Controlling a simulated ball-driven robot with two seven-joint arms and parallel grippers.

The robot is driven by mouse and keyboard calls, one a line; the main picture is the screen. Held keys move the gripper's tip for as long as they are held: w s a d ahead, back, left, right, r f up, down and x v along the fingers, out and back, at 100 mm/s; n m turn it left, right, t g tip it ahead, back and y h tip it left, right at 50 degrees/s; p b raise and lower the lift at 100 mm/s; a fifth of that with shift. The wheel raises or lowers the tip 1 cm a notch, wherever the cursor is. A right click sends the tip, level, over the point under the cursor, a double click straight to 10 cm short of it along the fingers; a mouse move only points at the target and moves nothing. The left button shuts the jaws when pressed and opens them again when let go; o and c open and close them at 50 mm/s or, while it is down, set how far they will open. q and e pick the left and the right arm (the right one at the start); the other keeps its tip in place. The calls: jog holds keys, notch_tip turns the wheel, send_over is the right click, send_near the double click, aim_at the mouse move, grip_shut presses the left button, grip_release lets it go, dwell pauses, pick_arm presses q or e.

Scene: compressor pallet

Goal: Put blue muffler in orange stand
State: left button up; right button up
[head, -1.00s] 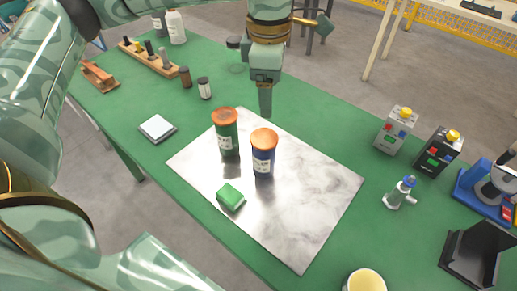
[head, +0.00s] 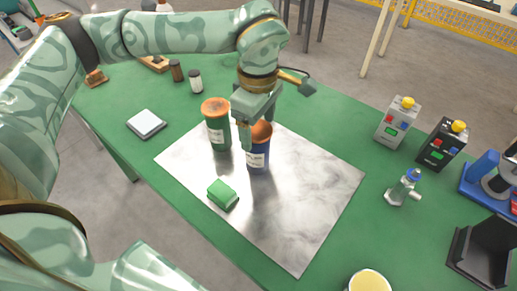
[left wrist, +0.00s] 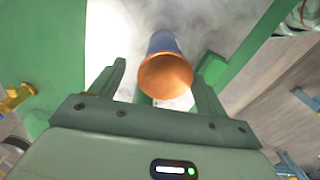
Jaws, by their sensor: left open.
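The blue muffler (head: 258,157), a dark blue cylinder with a white label and an orange top, stands upright on the marbled sheet. My left gripper (head: 247,138) is open just above and at its top, partly covering the orange end. In the left wrist view the muffler (left wrist: 165,72) shows end-on between the spread fingers of the left gripper (left wrist: 160,88); I cannot tell whether they touch it. An orange-brown stand (head: 96,78) sits at the table's far left, partly hidden by my left arm. My right gripper is not in view.
A green cylinder with an orange top (head: 216,130) stands close left of the muffler. A green block (head: 222,194) lies in front on the marbled sheet (head: 300,210). A white square pad (head: 147,123) lies left. Control boxes (head: 396,123) stand right. The sheet's right half is clear.

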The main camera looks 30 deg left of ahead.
aim_at(257, 149)
pick_arm(q)
jog(key=f, duration=0.1)
jog(key=f+b, duration=0.1)
jog(key=f, duration=0.1)
jog(key=f+b, duration=0.1)
jog(key=f, duration=0.1)
jog(key=shift+s+d, duration=0.1)
jog(key=shift+s, duration=0.15)
jog(key=shift+r, duration=0.2)
jog(key=shift+c, duration=0.4)
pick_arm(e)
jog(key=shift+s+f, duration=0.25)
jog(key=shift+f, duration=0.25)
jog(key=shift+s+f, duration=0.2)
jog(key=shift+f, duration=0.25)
pick_arm(q)
jog(key=c, duration=1.2)
